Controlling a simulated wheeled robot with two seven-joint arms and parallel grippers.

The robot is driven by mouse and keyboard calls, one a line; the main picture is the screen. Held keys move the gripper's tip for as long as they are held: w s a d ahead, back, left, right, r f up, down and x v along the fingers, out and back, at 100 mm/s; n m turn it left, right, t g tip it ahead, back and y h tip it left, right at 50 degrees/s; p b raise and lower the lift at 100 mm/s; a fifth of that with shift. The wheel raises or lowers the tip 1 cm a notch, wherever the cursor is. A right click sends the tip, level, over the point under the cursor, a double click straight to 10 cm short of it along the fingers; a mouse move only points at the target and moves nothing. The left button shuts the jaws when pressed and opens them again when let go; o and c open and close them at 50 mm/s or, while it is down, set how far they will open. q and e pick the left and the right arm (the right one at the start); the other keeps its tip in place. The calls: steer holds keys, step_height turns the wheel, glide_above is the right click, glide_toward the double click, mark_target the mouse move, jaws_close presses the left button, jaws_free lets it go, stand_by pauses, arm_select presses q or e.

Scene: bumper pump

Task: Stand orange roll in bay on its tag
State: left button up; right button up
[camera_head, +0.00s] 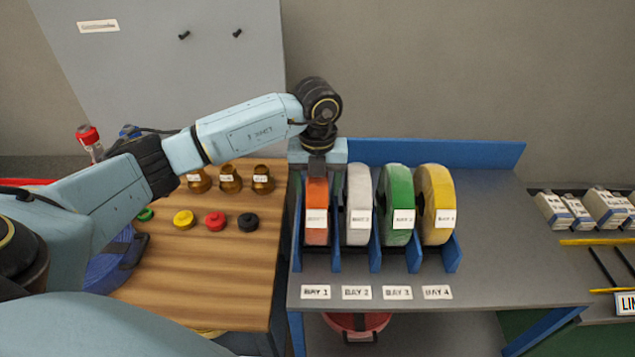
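The orange roll (317,207) stands upright in the leftmost slot of the blue rack, behind the plate marked BAY 1 (315,292). A white tag (316,219) on its front is too small to read surely. My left gripper (318,170) points down at the top of this roll and covers its upper part. The fingers are mostly hidden, so I cannot tell whether they grip the roll or stand open beside it. The white roll (358,200), green roll (399,200) and yellow roll (438,200) stand in the other slots. My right gripper is not in view.
Blue dividers (375,252) separate the slots on the grey bench (500,250). Its right part is clear. A wooden table (215,270) at left holds brass fittings (230,180) and coloured caps (215,221). A red bucket (356,325) sits below the bench.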

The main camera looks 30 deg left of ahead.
arm_select(q)
steer(key=shift+r, duration=0.15)
step_height(320, 180, up, 12)
steer(key=shift+b, duration=0.75)
